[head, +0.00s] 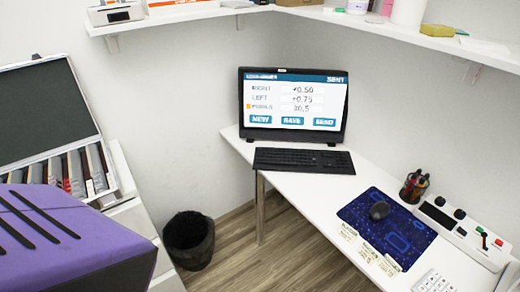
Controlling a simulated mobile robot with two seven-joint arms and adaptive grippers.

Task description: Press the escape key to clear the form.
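A black keyboard (303,160) lies on the white desk (310,190) in front of the monitor (293,105). Its keys are too small to tell apart, so I cannot single out the escape key. The monitor shows a form with three filled rows, which seem to read +0.50, +0.75 and 30.5. An orange mark sits beside the third row. "SENT" stands at the top right of the screen, and three blue buttons are at the bottom. Neither of my grippers shows in the head view, and nothing touches the keyboard.
A mouse (379,210) rests on a blue mat (352,212). A pen cup (412,188) and control panel (462,228) stand at right. A black bin (189,240) is on the floor; an open lens case (48,115) stands left. Shelves (190,15) run above.

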